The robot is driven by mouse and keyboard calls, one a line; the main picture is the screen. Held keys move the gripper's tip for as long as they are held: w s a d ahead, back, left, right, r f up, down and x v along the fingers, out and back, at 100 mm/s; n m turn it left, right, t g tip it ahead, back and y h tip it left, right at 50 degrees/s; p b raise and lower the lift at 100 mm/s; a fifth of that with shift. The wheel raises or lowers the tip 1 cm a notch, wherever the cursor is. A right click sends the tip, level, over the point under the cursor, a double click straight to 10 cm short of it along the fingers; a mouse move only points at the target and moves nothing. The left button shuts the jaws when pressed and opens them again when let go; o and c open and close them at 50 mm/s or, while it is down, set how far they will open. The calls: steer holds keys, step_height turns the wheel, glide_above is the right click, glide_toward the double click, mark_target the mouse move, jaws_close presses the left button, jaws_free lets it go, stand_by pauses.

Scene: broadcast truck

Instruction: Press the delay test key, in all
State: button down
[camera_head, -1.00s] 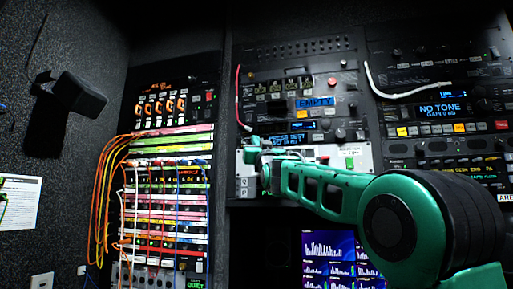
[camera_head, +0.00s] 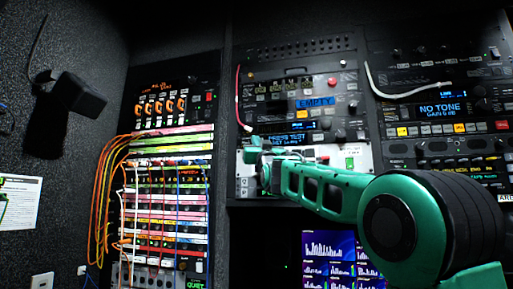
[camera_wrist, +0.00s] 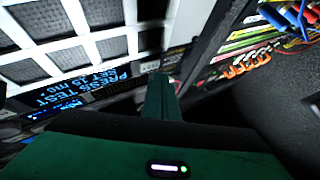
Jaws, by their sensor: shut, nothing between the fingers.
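The delay unit's lit blue display (camera_head: 288,140) reads "PRESS TEST" with a smaller line below, in the middle rack of the head view. The same text shows tilted in the wrist view (camera_wrist: 90,88). My gripper (camera_head: 254,150) is at the left end of this unit, just below and left of the display, in front of a pale panel (camera_head: 363,157). In the wrist view its green fingers (camera_wrist: 160,90) are together and empty. I cannot make out the test key, and contact with the panel cannot be told.
A patch bay (camera_head: 165,215) with several orange and coloured cables stands left of my gripper. A red cable (camera_head: 238,95) hangs just above it, and a white cable (camera_head: 410,93) loops at the right rack. A monitor (camera_head: 330,255) is below my arm.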

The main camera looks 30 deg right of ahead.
steer(key=shift+d, duration=0.1)
stand_by(0.4)
steer(key=shift+w+d, duration=0.2)
steer(key=shift+d, duration=0.05)
steer(key=shift+w+d, duration=0.2)
steer(key=shift+w, duration=0.05)
stand_by(0.8)
steer(key=shift+s+a, duration=0.1)
steer(key=shift+s, duration=0.05)
steer(key=shift+s+a, duration=0.4)
steer(key=shift+a, duration=0.1)
stand_by(0.4)
steer(key=s+a, duration=0.3)
steer(key=shift+s+a, duration=0.2)
steer(key=shift+s, duration=0.05)
stand_by(0.8)
